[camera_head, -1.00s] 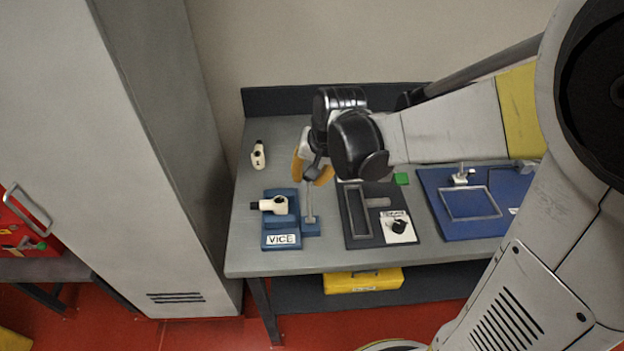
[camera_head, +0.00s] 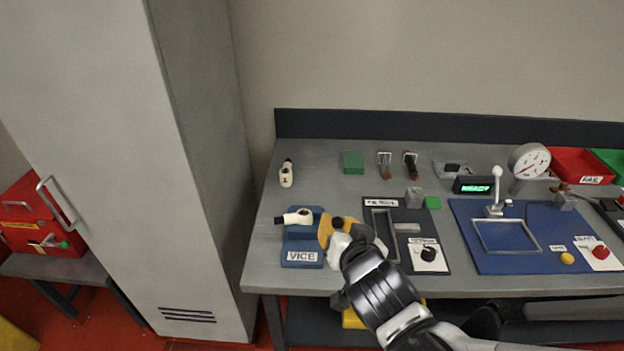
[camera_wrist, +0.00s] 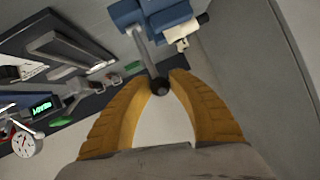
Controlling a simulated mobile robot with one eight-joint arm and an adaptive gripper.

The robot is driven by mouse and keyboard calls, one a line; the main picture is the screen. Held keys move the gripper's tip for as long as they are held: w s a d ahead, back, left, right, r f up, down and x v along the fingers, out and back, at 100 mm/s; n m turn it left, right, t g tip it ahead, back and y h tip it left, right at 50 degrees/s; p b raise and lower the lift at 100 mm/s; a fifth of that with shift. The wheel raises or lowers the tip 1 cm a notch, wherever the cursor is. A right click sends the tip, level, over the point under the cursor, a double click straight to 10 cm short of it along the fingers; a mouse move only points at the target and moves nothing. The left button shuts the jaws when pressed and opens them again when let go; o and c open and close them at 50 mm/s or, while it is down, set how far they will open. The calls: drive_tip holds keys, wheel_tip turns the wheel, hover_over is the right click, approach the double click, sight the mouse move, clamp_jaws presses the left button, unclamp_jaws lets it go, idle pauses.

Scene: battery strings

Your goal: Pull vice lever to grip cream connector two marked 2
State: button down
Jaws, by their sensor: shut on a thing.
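The blue vice (camera_head: 303,247) stands at the left of the bench, with a white label reading VICE. The cream connector (camera_head: 297,217) with a black end lies on top of it; its mark is too small to read in the head view. It also shows in the wrist view (camera_wrist: 178,36). My gripper (camera_wrist: 160,80) is shut on the dark knob (camera_wrist: 160,86) of the grey vice lever (camera_wrist: 145,50), its yellow fingers on either side. In the head view my gripper (camera_head: 332,226) is just right of the connector and hides most of the lever.
Another cream connector (camera_head: 286,174) lies behind the vice. A dark panel with a black knob (camera_head: 428,253) is to the right, then a blue board (camera_head: 540,220) with a gauge (camera_head: 528,160) behind. A tall grey cabinet (camera_head: 190,200) stands left of the bench.

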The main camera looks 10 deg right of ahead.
drive_tip(key=shift+s+a+f+t+b, duration=0.1)
drive_tip(key=shift+s+f+t+b, duration=0.15)
drive_tip(key=shift+s+t+b, duration=0.2)
drive_tip(key=shift+w, duration=0.1)
drive_tip(key=c, duration=1.1)
unclamp_jaws()
drive_tip(key=shift+c, duration=0.2)
drive_tip(key=shift+r, duration=0.1)
drive_tip(key=shift+r, duration=4.95)
drive_tip(key=s+d+f+n+g, duration=0.3)
drive_tip(key=s+f+g, duration=0.3)
drive_tip(key=s+f, duration=0.2)
drive_tip(key=shift+s+f+n+g+y, duration=0.3)
drive_tip(key=shift+s+f+n+g, duration=0.1)
drive_tip(key=shift+s+n, duration=0.15)
